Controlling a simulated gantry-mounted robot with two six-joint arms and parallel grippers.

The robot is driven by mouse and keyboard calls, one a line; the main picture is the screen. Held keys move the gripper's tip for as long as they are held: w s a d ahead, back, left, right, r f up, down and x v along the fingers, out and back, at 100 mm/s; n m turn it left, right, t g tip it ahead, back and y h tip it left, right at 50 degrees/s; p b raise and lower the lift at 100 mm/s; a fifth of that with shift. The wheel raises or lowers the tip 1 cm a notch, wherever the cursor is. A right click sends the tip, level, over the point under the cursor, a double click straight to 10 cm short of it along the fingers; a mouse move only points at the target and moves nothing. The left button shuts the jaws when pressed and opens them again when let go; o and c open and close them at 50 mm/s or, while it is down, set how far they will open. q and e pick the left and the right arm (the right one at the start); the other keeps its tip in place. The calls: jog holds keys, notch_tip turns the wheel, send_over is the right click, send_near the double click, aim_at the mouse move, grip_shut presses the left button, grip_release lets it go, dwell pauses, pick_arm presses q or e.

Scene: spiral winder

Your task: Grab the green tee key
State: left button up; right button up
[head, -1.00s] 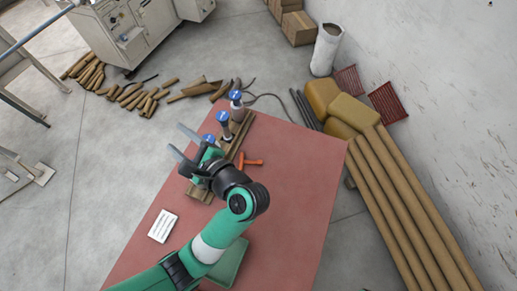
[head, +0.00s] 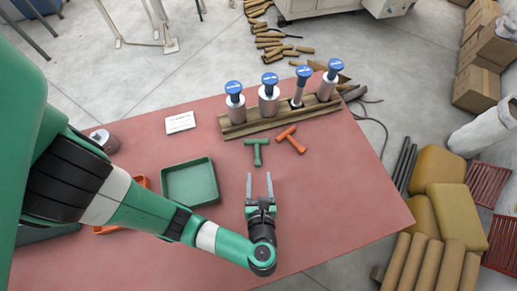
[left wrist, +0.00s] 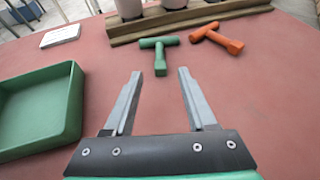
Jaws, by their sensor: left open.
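The green tee key (head: 256,151) lies flat on the red table just in front of the wooden rack. In the left wrist view the green tee key (left wrist: 159,52) lies ahead of the fingers, its crossbar on the far side and its stem pointing towards me. My left gripper (head: 260,184) is open and empty, with its fingers aimed at the key and a short gap between them and it. The left wrist view shows the two fingers (left wrist: 157,90) apart, with bare table between them. My right gripper is in neither view.
An orange tee key (head: 291,139) lies just right of the green one. Behind stands a wooden rack (head: 270,123) with several blue-capped cylinders. A green tray (head: 190,160) is left of the gripper, and a white card (head: 180,123) lies behind it. The table's right part is clear.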

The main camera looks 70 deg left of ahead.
pick_arm(q)
jog(key=b, duration=0.2)
send_near(257, 153)
jog(key=x, duration=0.3)
jog(key=shift+a, duration=0.2)
jog(key=shift+w+a+f, duration=0.1)
jog(key=shift+a+f, duration=0.05)
jog(key=shift+a, duration=0.15)
jog(key=x, duration=0.4)
jog(key=shift+a+f+b, duration=0.15)
jog(key=shift+f+b, duration=0.1)
jog(key=shift+b, duration=0.15)
jog(key=shift+w+a+f, duration=0.1)
jog(key=shift+w+a, duration=0.05)
jog(key=shift+a, duration=0.2)
grip_shut()
